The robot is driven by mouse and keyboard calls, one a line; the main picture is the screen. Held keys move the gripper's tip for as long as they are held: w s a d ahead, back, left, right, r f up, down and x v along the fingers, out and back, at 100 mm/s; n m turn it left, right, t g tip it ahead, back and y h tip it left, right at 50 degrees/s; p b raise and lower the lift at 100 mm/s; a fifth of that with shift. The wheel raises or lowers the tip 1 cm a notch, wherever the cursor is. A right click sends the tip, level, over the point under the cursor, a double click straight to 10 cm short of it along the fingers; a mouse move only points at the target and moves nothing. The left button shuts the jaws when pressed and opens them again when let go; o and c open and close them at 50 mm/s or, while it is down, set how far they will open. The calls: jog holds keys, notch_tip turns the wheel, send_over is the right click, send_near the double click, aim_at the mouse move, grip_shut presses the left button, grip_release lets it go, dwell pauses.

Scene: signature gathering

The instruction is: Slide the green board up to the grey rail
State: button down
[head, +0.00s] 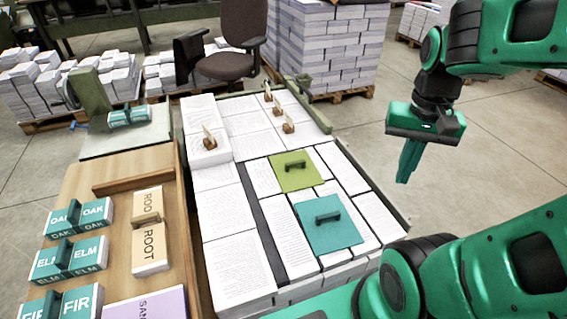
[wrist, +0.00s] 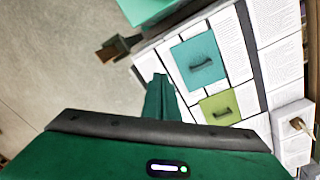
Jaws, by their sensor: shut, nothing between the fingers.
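The green board (head: 295,181), a flat yellow-green square with a dark handle, lies on the paper stacks. It also shows in the wrist view (wrist: 212,117). The grey rail (head: 270,243) is a dark strip running lengthwise between paper columns, left of the board in the head view. It also shows in the wrist view (wrist: 251,55). A strip of white paper shows between board and rail, so they are apart. My gripper (head: 405,178) is shut and empty, raised beyond the right side of the stacks. Its fingers (wrist: 161,92) point down toward the stacks' edge in the wrist view.
A teal board (head: 345,234) with a handle lies just nearer than the green one. Small wooden clip stands (head: 288,127) stand on the far stacks. A wooden tray (head: 120,186) with labelled blocks is at left. Floor is open at right below my gripper.

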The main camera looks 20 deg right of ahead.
jog(key=w+a+m, duration=0.2)
jog(key=w+m, duration=0.1)
jog(key=w, duration=0.9)
jog(key=m, duration=0.7)
send_over(282, 172)
jog(key=a, duration=0.4)
notch_tip(282, 172, down, 22)
jog(key=shift+s+a+f, duration=0.15)
jog(key=shift+f, duration=0.05)
jog(key=shift+d+f, duration=0.25)
jog(key=shift+d, duration=1.8)
